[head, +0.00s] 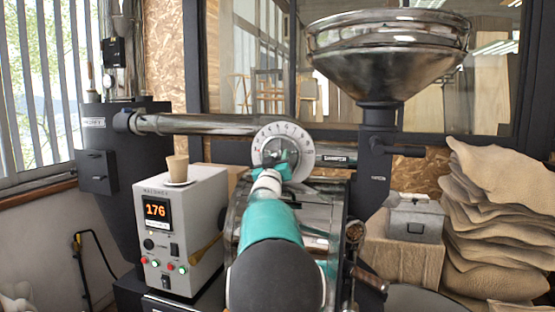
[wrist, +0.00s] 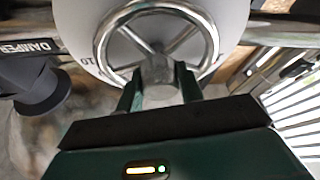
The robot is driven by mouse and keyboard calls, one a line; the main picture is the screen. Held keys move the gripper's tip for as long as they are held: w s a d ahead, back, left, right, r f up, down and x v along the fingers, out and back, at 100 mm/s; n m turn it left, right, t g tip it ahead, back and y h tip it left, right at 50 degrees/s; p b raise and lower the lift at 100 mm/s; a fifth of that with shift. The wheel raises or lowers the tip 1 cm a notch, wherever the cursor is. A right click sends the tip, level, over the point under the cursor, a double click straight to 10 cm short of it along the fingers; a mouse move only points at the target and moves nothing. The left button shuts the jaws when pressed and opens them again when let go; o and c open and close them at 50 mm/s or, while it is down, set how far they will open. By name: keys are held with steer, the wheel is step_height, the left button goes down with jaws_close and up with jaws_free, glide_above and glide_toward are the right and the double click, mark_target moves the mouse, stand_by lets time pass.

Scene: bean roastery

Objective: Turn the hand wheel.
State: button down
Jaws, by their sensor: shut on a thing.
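The hand wheel is a chrome ring with spokes (wrist: 103,42) in front of a round white dial (wrist: 75,22) with numbers at its edge. My gripper (wrist: 158,92) is shut on a grey faceted knob (wrist: 157,69) of the wheel, one green finger on each side. Whether the knob sits at the hub or the rim I cannot tell. In the head view my teal arm and gripper (head: 283,170) hide the lower part of the dial and wheel.
A black bar labelled "DAMPER" (head: 335,158) lies beside the dial. A chrome pipe (head: 200,124) runs left of it. A control box (head: 187,222) reading 176 carries a paper cup (head: 177,168). A large metal hopper (head: 388,55) stands right, with sacks (head: 497,220) beyond.

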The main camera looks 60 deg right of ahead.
steer(key=shift+m, duration=0.5)
steer(key=m+g, duration=0.2)
steer(key=m, duration=0.1)
steer(key=m+g, duration=0.2)
steer(key=m, duration=0.1)
steer(key=shift+m+h, duration=0.4)
steer(key=m+g, duration=0.1)
steer(key=m, duration=0.2)
steer(key=m+g+y, duration=0.1)
steer(key=m+g, duration=0.1)
steer(key=m, duration=0.2)
steer(key=shift+f+m+g, duration=0.1)
steer(key=shift+m+g, duration=0.2)
steer(key=m+g+y, duration=0.1)
steer(key=m, duration=0.2)
steer(key=m+g+y, duration=0.1)
steer(key=m, duration=0.2)
steer(key=shift+m, duration=0.3)
steer(key=m+y, duration=0.1)
steer(key=m, duration=0.4)
steer(key=shift+y, duration=0.4)
steer(key=c, duration=0.9)
jaws_free()
